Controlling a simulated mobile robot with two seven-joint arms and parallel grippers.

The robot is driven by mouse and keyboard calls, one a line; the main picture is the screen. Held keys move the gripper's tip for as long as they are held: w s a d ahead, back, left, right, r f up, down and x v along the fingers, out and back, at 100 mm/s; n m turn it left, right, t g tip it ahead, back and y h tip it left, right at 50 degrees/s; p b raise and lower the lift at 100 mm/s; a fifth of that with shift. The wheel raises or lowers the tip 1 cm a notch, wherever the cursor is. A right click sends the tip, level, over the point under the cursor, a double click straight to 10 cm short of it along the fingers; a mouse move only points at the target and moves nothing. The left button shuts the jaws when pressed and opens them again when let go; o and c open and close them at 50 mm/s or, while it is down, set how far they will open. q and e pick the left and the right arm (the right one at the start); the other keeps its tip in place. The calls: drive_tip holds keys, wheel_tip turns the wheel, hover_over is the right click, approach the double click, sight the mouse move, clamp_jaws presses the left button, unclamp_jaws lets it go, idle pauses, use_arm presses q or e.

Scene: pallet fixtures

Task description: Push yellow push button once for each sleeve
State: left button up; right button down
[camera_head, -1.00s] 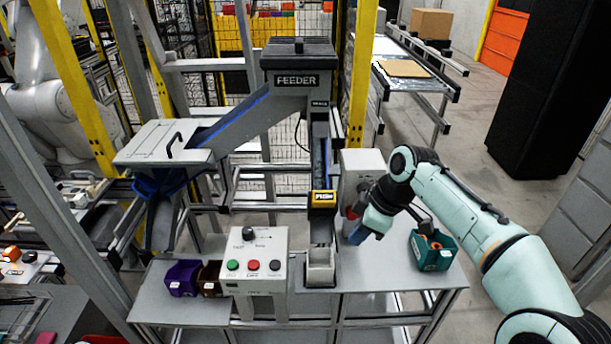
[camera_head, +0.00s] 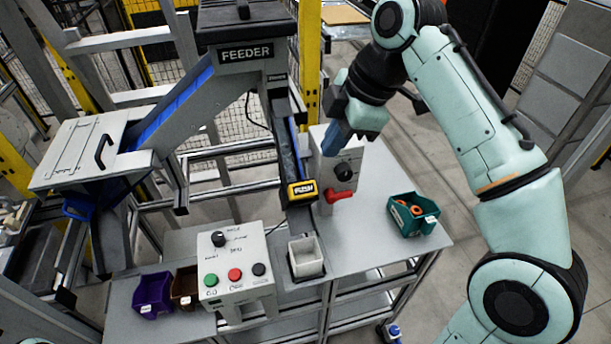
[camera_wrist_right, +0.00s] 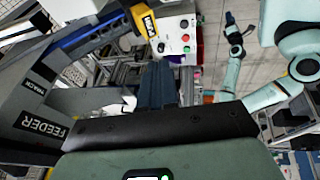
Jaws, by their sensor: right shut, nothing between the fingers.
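A teal bin (camera_head: 401,222) holds orange rings. A control box (camera_head: 239,254) has green, red and black buttons. Purple (camera_head: 152,310) and brown (camera_head: 184,300) bins stand left.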

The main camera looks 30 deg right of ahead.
drive_tip(key=b, duration=0.2)
approach(301, 190)
wheel_tip(301, 190, down, 3)
drive_tip(key=a, duration=0.2)
drive_tip(key=w+f, duration=0.2)
drive_tip(key=shift+d+f, duration=0.3)
use_arm(q)
drive_tip(key=shift+s+f, duration=1.1)
drive_tip(key=shift+s, duration=0.05)
use_arm(e)
drive_tip(key=shift+s, duration=0.1)
